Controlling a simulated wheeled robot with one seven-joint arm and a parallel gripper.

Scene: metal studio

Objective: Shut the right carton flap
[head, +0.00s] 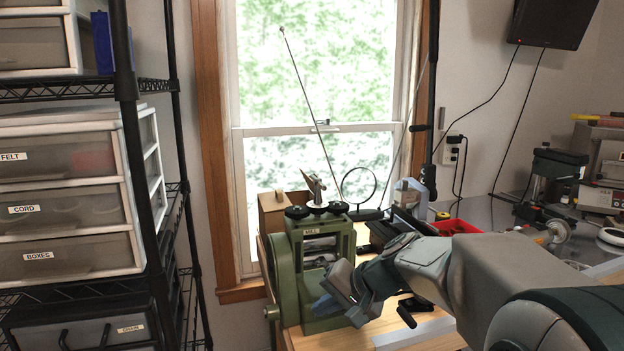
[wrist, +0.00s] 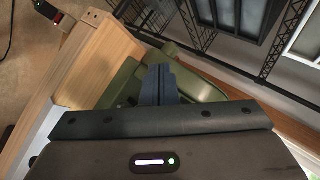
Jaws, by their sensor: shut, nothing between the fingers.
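I see no carton flap that I can make out in either view. A small tan box (head: 272,212) stands behind the green rolling mill (head: 318,250) in the head view; I cannot tell whether it is a carton. In the wrist view the fingers (wrist: 163,82) are together and empty, in front of the mill's green body (wrist: 192,80). I cannot tell whether they touch it. My arm hides part of the bench behind it.
The wooden bench (wrist: 100,65) has an edge beside the mill, with open floor (wrist: 40,30) beyond. A wire rack with drawers (head: 65,195) stands at the left. A red tray (head: 455,227) and a magnifier ring (head: 359,186) are behind my arm.

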